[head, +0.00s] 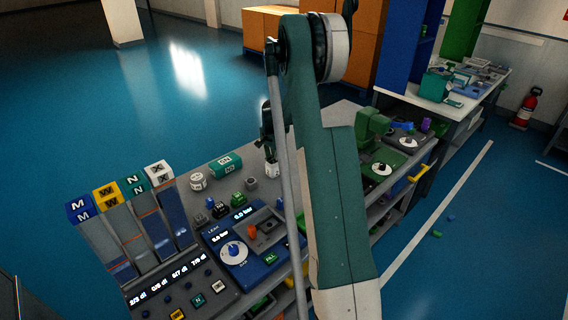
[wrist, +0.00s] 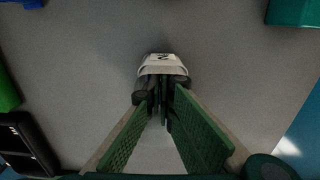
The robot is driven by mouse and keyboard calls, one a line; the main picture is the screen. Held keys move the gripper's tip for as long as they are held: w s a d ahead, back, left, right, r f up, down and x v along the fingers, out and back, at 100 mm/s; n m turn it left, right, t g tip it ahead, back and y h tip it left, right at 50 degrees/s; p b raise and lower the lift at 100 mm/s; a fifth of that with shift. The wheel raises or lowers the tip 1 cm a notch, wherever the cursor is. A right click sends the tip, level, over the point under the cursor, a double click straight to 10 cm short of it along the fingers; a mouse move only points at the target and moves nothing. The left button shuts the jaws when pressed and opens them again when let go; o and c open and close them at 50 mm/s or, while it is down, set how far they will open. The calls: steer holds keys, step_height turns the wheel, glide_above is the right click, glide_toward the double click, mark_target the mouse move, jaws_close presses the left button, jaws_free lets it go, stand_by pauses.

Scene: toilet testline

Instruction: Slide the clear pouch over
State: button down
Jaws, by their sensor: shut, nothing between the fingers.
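I cannot clearly make out a see-through pouch in either view. A small whitish piece with a dark letter (wrist: 163,63) lies just beyond my fingertips in the wrist view. It seems to be the pale marked item (head: 272,170) below the wrist in the head view. My gripper (wrist: 161,92) is shut, its green ribbed fingers meeting at the tips, with nothing held. The tips are very close to the whitish piece; I cannot tell whether they touch it. In the head view my arm hides part of the bench and the fingertips are hard to see.
A green marked block (head: 226,163) and a white round piece (head: 198,181) stand left of the pale item. A blue dial panel (head: 232,252) and lettered chutes (head: 133,222) are nearer. A green device (head: 374,128) stands to the right.

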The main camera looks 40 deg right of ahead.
steer(key=shift+a, duration=1.25)
steer(key=shift+r, duration=0.1)
step_height(320, 180, up, 10)
steer(key=p, duration=0.3)
